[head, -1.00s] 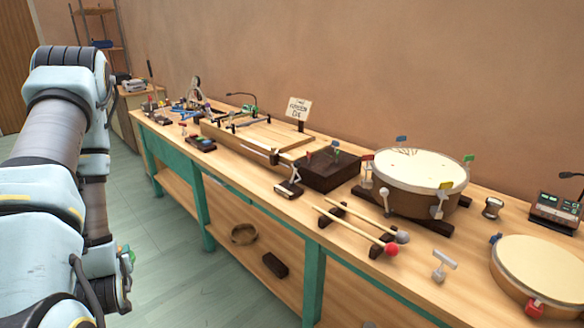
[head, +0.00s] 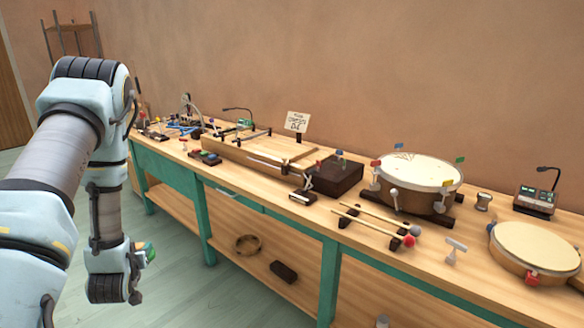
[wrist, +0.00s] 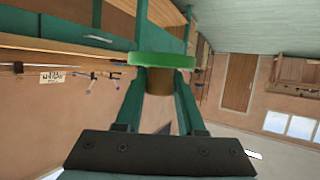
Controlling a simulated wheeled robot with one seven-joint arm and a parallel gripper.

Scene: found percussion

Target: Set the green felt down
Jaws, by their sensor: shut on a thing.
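My gripper (wrist: 158,84) is shut on the green felt, a flat green disc (wrist: 160,60) with a brown, stubby part below it, between the two dark green fingers. The wrist view shows it in the air, clear of the bench. In the head view my arm hangs at the left, off the front of the bench. A small green piece (head: 149,250) shows beside my wrist there, apparently the felt. My fingers are mostly hidden in that view.
The long wooden bench (head: 460,265) carries a large drum (head: 418,170), a flat drum (head: 535,246), mallets (head: 375,227), a dark block (head: 332,178) and a sign (head: 297,122). A wooden ring (head: 247,245) and dark block (head: 284,271) lie on its lower shelf. Floor is clear in front.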

